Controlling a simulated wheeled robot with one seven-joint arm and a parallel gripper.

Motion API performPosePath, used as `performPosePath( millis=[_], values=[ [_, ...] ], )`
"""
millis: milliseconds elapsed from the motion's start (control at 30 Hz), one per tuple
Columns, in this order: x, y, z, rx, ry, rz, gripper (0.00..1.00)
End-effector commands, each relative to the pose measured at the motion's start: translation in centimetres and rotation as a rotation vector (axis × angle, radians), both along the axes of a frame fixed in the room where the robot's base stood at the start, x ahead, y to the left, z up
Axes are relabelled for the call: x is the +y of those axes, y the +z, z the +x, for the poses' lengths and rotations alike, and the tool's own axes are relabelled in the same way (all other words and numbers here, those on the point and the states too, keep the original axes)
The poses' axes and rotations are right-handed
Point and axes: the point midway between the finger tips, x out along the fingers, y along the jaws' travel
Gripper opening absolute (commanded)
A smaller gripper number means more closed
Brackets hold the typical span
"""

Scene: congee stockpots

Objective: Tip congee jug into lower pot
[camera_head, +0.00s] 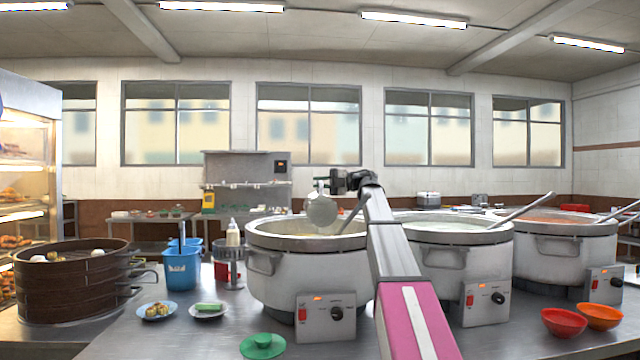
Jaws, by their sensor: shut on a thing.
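My gripper (337,182) is above the left stockpot, shut on a small silvery round vessel, which looks like the congee jug (321,210). The jug hangs over the back part of the left pot's opening. Its round face points toward me, so it looks tilted, but I cannot see any stream from it. The left pot (300,278) holds pale congee. The middle pot (440,262) holds a whitish liquid and the right pot (560,252) an orange-red one. I cannot tell which is the lower pot. My arm hides the gap between the left and middle pots.
A bamboo steamer (75,285), blue bucket (181,270), squeeze bottle (233,234), two small plates of food and a green lid (263,346) are on the left counter. Ladle handles stick out of the pots. Red (563,322) and orange (600,316) bowls sit front right.

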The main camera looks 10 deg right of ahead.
Motion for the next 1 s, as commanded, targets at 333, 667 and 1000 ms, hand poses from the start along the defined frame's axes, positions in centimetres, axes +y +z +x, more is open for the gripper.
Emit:
performPosePath(
  millis=[333, 667, 1000],
  values=[
    [0.0, -0.2, 1.2, 0.081, 0.0, 0.0, 0.0],
    [0.0, 0.0, 2.3, 0.157, 0.0, 0.0, 0.0],
    [0.0, 0.3, 3.2, 0.222, 0.0, 0.0, 0.0]
  ],
)
